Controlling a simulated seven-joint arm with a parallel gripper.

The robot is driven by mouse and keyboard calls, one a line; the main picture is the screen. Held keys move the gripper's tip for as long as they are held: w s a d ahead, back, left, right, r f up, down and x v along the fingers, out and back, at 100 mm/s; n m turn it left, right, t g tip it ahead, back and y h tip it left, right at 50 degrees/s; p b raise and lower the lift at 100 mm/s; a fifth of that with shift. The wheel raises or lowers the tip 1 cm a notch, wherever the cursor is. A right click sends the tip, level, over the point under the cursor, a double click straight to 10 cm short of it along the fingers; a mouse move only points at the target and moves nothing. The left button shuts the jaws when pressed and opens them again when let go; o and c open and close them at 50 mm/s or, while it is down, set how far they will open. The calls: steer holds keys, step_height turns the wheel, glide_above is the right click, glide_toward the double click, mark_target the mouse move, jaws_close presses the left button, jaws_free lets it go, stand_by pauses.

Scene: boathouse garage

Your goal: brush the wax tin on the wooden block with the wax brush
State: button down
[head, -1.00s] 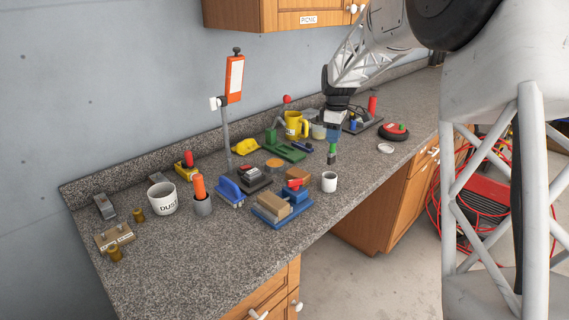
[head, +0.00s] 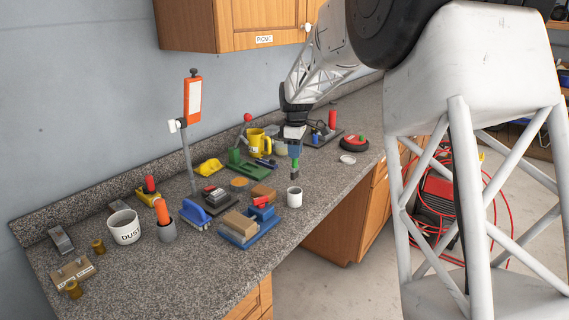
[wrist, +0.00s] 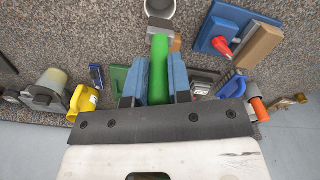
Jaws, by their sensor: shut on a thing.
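My gripper (head: 294,150) is shut on the green handle of the wax brush (head: 295,166) and holds it upright, bristle end down. The brush's lower end appears just above or behind a white cup (head: 294,197); I cannot tell if they touch. In the wrist view the green handle (wrist: 160,68) sits between the blue fingers, its far end toward the cup (wrist: 160,8). A brown wooden block (head: 263,192) lies left of the cup. A round, flat orange-brown piece (head: 239,184) is behind it, possibly the wax tin; I cannot see a tin clearly on the block.
A blue vise (head: 252,235) holding a tan block stands in front.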

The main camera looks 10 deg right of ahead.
steer(key=w+a, duration=0.6)
steer(key=a, duration=0.3)
steer(key=w+a+f, duration=0.1)
steer(key=w+a, duration=0.6)
steer(key=a, duration=0.3)
steer(key=shift+a, duration=0.2)
steer(key=shift+f, duration=0.1)
steer(key=shift+f, duration=2.9)
steer(key=shift+f, duration=0.65)
stand_by(0.7)
step_height(320, 180, up, 7)
stand_by(1.2)
